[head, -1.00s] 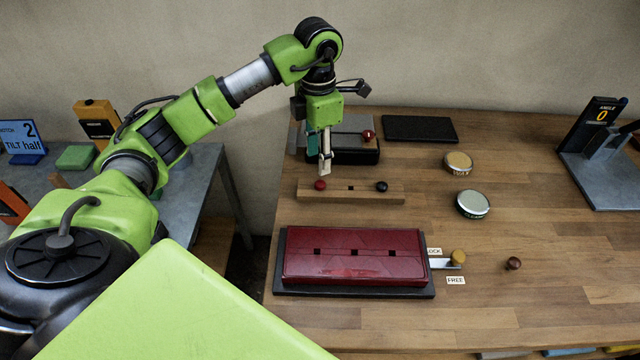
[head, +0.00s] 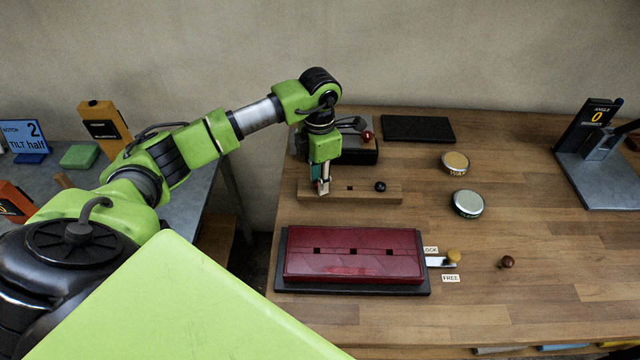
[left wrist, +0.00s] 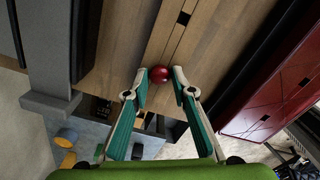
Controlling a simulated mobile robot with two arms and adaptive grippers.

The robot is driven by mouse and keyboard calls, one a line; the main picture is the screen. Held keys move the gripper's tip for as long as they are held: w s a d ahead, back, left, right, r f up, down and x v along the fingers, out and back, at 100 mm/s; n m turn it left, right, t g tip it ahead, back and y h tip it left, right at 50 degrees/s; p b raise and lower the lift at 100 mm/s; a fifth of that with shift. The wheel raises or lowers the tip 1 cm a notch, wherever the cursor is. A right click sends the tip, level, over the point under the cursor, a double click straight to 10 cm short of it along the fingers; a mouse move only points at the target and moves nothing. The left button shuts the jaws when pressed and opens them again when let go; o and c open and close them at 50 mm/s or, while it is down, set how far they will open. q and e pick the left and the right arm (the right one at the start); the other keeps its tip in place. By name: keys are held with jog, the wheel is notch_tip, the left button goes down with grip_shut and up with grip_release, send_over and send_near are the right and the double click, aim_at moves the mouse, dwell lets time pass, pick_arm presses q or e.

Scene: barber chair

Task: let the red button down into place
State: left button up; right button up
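The red button (left wrist: 159,74) shows in the left wrist view as a round glossy red knob at one end of a wooden rack (head: 367,192). My left gripper (head: 322,190) points down over the rack's left end. In the left wrist view its fingertips (left wrist: 161,73) stand apart on either side of the red button, with small gaps seeming to show. In the head view the gripper hides this button. The dark red pad (head: 354,265) has several square holes along its top. My right gripper is out of view.
A latch with a yellow knob (head: 453,256) is by LOCK and FREE labels. A brown knob (head: 508,262) and two round tins (head: 468,203) lie right. Another red ball (head: 367,136) stands behind the rack.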

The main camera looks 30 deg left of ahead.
pick_arm(q)
jog(key=shift+c, duration=1.1)
